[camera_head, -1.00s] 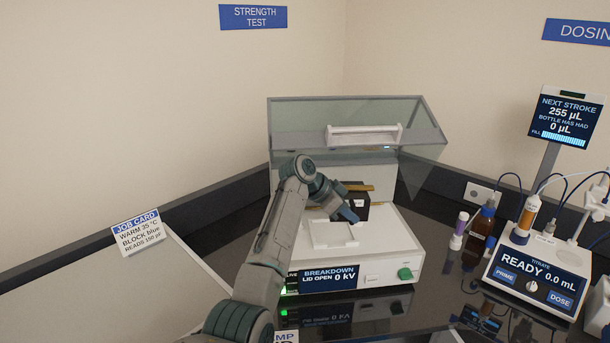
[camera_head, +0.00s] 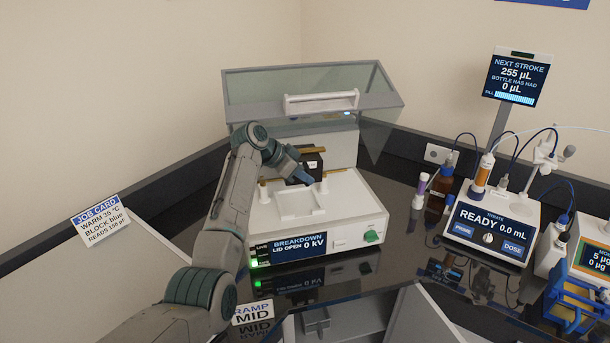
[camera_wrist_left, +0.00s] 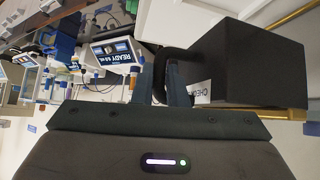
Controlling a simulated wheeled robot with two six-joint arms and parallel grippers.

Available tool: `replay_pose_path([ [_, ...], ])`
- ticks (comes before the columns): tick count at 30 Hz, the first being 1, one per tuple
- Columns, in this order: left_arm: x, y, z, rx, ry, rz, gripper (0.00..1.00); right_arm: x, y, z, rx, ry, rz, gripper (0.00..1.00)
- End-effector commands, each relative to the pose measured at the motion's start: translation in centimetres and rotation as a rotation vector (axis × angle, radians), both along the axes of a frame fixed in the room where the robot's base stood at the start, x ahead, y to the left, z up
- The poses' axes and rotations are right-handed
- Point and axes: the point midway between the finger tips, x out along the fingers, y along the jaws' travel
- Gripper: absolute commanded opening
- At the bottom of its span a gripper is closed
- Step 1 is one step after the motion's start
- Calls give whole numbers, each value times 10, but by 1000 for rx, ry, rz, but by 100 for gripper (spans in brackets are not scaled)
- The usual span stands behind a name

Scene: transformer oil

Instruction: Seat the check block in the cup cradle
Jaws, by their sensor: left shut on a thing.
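The check block (camera_head: 313,161) is a black box with a small white label, above the rear of the white breakdown tester (camera_head: 348,218). My left gripper (camera_head: 304,179) is shut on it. In the left wrist view, the fingers (camera_wrist_left: 164,82) close on a black handle-like part at the side of the block (camera_wrist_left: 250,62), whose label is partly cut off by a finger. The cup cradle seems to be the pale square recess (camera_head: 298,204) in the tester's top, just in front of the block. I cannot tell whether the block touches the tester. My right gripper is not in view.
The clear lid (camera_head: 365,84) with its white handle (camera_head: 321,102) stands open behind the block. The titrator (camera_head: 490,228) and brown bottle (camera_head: 441,188) stand to the right. A job card (camera_head: 97,218) is at left.

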Motion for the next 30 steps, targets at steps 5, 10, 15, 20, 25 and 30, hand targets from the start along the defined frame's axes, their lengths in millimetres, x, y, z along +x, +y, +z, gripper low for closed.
replay_pose_path([
  [5,4,4,0,1,-22,5,0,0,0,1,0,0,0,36],
  [10,3,3,-22,0,-16,2,0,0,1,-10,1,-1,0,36],
  [15,2,1,-39,0,-14,2,0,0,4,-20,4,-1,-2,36],
  [20,2,1,-54,-1,-13,2,0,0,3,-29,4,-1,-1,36],
  [25,2,1,-70,-1,-12,1,0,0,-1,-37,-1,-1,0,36],
  [30,2,1,-82,0,-11,0,0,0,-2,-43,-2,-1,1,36],
])
